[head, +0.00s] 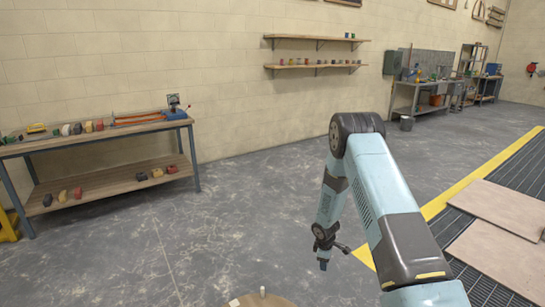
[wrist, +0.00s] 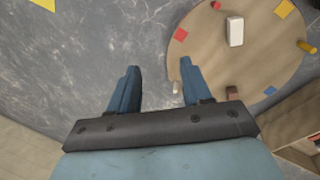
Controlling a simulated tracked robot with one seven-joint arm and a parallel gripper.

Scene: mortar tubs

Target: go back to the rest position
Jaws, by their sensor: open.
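My gripper (head: 323,266) hangs from my blue arm in the head view, pointing down in front of me over the grey floor. In the wrist view my gripper (wrist: 160,78) shows two blue fingers spread apart with bare floor between them, so it is open and empty. The right finger overlaps the edge of a round wooden top (wrist: 206,58). The rest position itself is not marked in either view.
The round top bears a white block (wrist: 235,31), a yellow cylinder (wrist: 306,47), a brown block (wrist: 232,93) and coloured patches. A workbench (head: 100,133) stands at the left wall. Wooden boards (head: 497,250) lie at the right. Floor between is clear.

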